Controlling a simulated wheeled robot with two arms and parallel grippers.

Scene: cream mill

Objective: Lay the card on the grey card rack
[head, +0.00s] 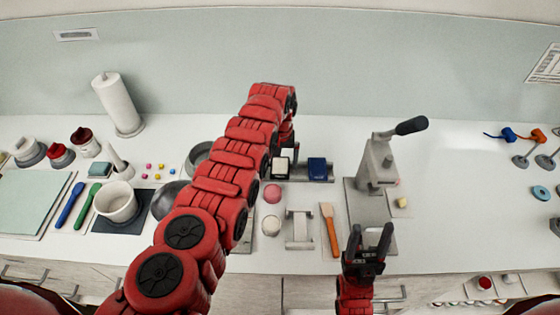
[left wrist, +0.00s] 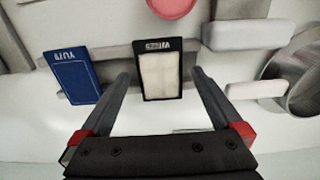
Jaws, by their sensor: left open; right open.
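A card with a black border and cream face (head: 281,167) rests on a grey bar-like rack (head: 300,178), left of a blue card (head: 318,168). In the left wrist view the cream card (left wrist: 160,76) appears between the fingertips of my open left gripper (left wrist: 160,76), with the blue card (left wrist: 73,77) to its left. No grip on the card shows. In the head view my left gripper (head: 287,140) is partly hidden by its arm, just behind the cream card. My right gripper (head: 371,230) is open and empty near the front edge, in front of the grey press.
A grey lever press (head: 378,165) stands right of the cards. A light grey stand (head: 299,230), a pink round piece (head: 272,193) and a wooden-handled brush (head: 330,230) lie in front. Bowls and a white cup (head: 116,203) are left.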

